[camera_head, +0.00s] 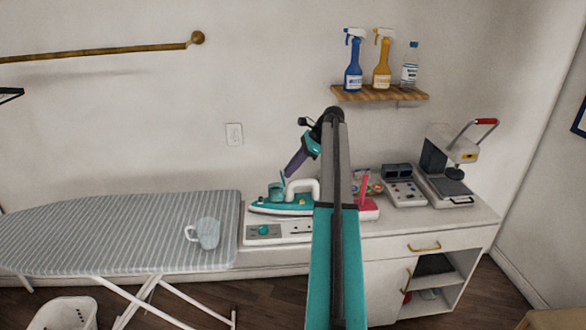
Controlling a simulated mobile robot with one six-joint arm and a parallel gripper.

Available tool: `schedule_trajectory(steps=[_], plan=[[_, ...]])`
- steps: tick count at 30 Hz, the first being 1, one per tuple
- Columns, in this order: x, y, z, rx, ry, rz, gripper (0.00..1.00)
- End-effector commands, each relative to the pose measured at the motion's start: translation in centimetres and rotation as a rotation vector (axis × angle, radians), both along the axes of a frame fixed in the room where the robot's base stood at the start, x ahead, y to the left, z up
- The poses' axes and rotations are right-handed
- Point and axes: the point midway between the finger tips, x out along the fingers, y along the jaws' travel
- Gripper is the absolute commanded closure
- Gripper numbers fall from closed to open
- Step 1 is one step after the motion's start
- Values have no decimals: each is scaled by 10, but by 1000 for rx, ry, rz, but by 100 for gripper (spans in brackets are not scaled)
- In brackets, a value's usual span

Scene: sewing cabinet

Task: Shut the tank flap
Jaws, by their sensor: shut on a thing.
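A teal and white iron (287,204) with a white handle sits on a white base station (280,230) at the left end of the cabinet top. A small teal tank flap (276,190) stands up at the iron's front end, left of the handle. My gripper (283,181) reaches down from the upper right, past the handle, to this flap. Its small fingertips are shut on the flap. The fingers and flap are tiny and partly overlap, so the exact grip and flap angle are hard to tell.
A pale measuring jug (208,233) stands on the striped ironing board (120,225) at left. Right of my arm are a pink item (368,207), a grey device (405,193) and a heat press (447,165). Bottles stand on a wall shelf (380,93). My arm hides part of the cabinet top.

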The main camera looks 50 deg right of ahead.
Motion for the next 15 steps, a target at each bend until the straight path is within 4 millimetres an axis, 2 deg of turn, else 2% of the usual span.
schedule_trajectory(steps=[3,15], plan=[[5,7,5,-58,49,3,100],[21,25,6,-293,253,5,100]])
